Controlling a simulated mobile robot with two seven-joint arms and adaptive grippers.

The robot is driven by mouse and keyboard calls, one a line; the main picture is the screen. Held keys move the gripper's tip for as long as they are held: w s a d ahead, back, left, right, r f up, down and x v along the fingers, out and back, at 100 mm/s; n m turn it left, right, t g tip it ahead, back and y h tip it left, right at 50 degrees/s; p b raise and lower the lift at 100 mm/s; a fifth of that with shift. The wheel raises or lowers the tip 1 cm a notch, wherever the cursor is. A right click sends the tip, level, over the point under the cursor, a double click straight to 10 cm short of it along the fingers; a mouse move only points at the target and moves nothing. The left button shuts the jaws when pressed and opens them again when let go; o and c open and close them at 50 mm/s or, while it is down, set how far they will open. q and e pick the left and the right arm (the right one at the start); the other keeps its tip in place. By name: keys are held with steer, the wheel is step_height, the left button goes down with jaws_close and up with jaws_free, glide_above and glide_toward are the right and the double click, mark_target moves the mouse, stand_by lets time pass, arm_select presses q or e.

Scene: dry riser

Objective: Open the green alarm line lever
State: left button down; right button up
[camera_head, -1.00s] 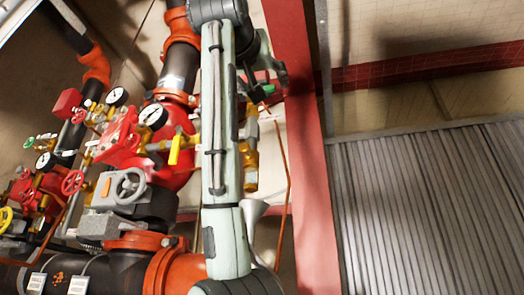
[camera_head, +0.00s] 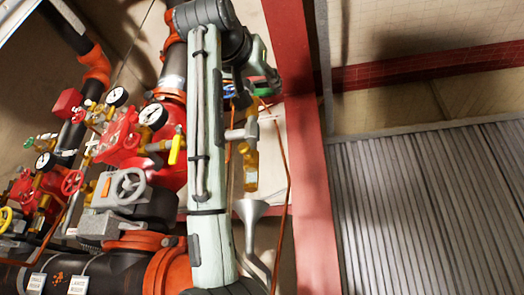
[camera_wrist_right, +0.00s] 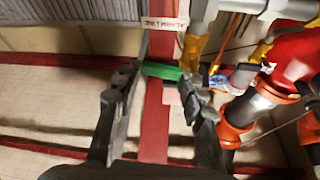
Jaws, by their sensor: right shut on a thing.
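The green alarm line lever (camera_head: 262,91) shows as a small green piece at the gripper in the head view, beside the red post. In the right wrist view the green lever (camera_wrist_right: 162,71) lies crosswise between the two dark fingers. My right gripper (camera_wrist_right: 160,76) is shut on it. In the head view my right gripper (camera_head: 268,78) is partly hidden by my own arm, which also covers part of the piping behind. My left gripper is in neither view.
A red valve body with gauges (camera_head: 153,115), a yellow lever (camera_head: 176,146) and a grey handwheel (camera_head: 128,185) stand left of my arm. A blue handle (camera_head: 229,90), brass fitting (camera_head: 250,168) and grey funnel (camera_head: 250,212) are close by. A red post (camera_head: 300,130) stands right.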

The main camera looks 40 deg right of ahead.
steer(key=m+g, duration=0.1)
steer(key=m, duration=0.1)
steer(key=f+m+g, duration=0.1)
steer(key=m, duration=0.1)
steer(key=m+g+h, duration=0.1)
steer(key=m, duration=0.1)
steer(key=shift+w+a+f, duration=0.25)
steer(key=shift+w, duration=0.05)
steer(key=shift+w+a+f+m+g+y, duration=0.35)
steer(key=shift+m+g, duration=0.4)
steer(key=shift+m, duration=1.45)
steer(key=shift+w+a+f+m+g+y, duration=0.4)
steer(key=shift+m+g, duration=0.4)
steer(key=shift+m, duration=1.4)
steer(key=shift+w+a+f+m+g+y, duration=0.25)
steer(key=shift+w+m+g, duration=0.4)
steer(key=shift+m, duration=1.55)
steer(key=shift+a+r, duration=0.1)
steer(key=shift+a, duration=0.05)
steer(key=o, duration=1.2)
steer(key=shift+c, duration=0.2)
steer(key=shift+s, duration=0.1)
